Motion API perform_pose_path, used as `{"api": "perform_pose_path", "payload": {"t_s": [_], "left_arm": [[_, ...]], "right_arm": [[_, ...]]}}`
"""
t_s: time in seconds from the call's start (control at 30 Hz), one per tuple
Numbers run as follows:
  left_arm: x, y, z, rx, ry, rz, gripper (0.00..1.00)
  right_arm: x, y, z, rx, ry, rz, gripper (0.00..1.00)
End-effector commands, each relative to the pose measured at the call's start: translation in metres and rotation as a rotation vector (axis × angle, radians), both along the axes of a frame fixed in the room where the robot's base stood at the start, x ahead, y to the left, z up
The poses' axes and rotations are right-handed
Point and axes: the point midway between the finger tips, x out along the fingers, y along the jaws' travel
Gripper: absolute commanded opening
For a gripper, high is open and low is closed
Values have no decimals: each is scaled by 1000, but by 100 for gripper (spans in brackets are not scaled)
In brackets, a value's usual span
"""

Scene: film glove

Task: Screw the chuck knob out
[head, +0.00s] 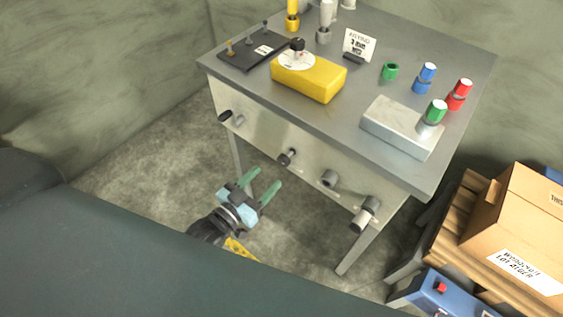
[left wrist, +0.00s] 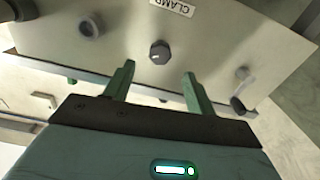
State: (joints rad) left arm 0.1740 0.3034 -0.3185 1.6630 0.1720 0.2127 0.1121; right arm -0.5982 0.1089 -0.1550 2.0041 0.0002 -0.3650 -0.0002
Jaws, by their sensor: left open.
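The grey workbench's front panel (head: 306,146) carries a row of knobs. No legible label names one as the chuck knob. A dark knob (head: 287,157) sits mid-panel; in the left wrist view a dark hex-shaped knob (left wrist: 160,52) shows beside a label reading CLAMP. A grey knob (head: 329,178) and a larger light cylinder with a dark end (head: 363,213) are to its right, and a dark handle (head: 225,116) is at far left. My left gripper (head: 267,178) is open and empty, in front of the panel. In the wrist view its fingertips (left wrist: 158,72) point toward the hex knob, apart from it.
On the bench top (head: 420,55) are a yellow box (head: 308,77) with a black knob, a metal block (head: 400,128) and several coloured pieces. A cardboard box (head: 520,230) on a wooden pallet and a blue box (head: 440,295) stand at right. The floor (head: 145,165) at left is clear.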

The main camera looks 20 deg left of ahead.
Motion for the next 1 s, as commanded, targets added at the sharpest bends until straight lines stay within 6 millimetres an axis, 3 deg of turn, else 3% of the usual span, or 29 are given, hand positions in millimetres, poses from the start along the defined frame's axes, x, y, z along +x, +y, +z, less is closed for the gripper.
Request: {"api": "perform_pose_path", "payload": {"t_s": [0.17,0.6,1.0], "left_arm": [[9,-3,0,-4,0,0,55],[64,-24,0,-7,2,0,55],[73,-27,-1,-6,3,0,55]], "right_arm": [[0,0,0,0,0,0,0],[2,0,1,-1,-3,0,0],[2,0,1,-1,-3,0,0]]}}
